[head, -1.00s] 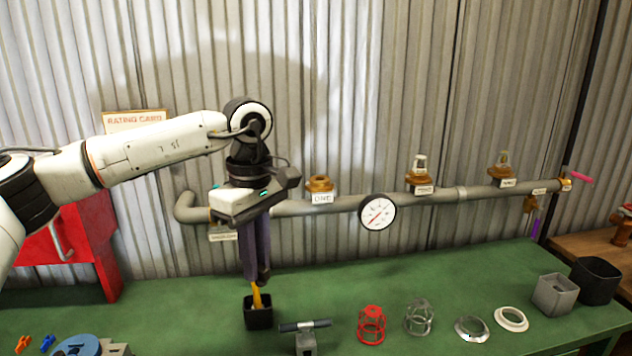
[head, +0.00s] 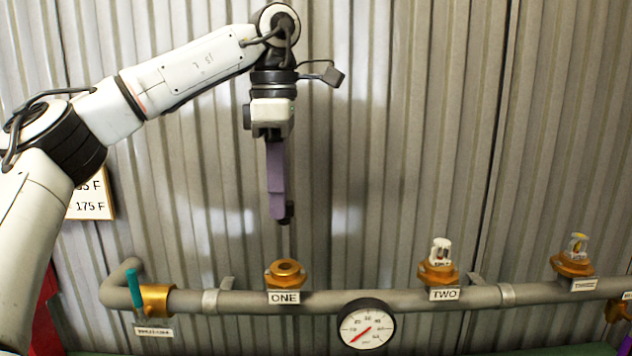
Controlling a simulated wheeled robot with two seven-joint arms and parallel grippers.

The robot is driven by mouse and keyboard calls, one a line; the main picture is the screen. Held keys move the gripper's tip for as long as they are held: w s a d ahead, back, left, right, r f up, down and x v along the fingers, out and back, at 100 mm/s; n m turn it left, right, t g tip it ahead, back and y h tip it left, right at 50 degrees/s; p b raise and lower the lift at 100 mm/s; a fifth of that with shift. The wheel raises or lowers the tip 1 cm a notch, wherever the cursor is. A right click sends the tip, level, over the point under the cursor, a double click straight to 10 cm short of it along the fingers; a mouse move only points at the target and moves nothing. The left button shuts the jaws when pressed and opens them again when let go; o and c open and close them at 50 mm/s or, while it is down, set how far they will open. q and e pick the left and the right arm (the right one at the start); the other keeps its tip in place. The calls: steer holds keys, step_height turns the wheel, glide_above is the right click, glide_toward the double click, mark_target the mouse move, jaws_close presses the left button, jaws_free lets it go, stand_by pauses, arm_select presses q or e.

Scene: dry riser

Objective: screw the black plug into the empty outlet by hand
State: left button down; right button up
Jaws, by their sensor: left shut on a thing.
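The outlet labelled ONE (head: 285,272) is a brass fitting on top of the grey pipe, with an open round hole facing up. My left gripper (head: 280,212) points straight down above it, clearly apart. Its purple fingers are shut on a small dark piece, which looks like the black plug (head: 287,213); the fingers hide most of it. My right gripper is not in view.
A gauge (head: 366,325) hangs below the pipe (head: 410,299). A teal-handled valve (head: 134,288) stands at the left. Corrugated wall lies behind.

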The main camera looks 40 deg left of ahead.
arm_select(q)
steer(key=shift+w+r, duration=0.1)
steer(key=shift+s+r, duration=0.1)
steer(key=shift+s, duration=0.3)
steer(key=shift+w+f+b, duration=0.1)
steer(key=shift+f+b, duration=1.85)
steer(key=shift+f, duration=0.85)
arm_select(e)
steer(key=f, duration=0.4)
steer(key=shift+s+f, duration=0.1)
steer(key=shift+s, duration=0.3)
arm_select(q)
steer(key=shift+p, duration=0.6)
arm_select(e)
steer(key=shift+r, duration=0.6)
arm_select(q)
steer(key=shift+f+b, duration=1.05)
steer(key=shift+f, duration=0.65)
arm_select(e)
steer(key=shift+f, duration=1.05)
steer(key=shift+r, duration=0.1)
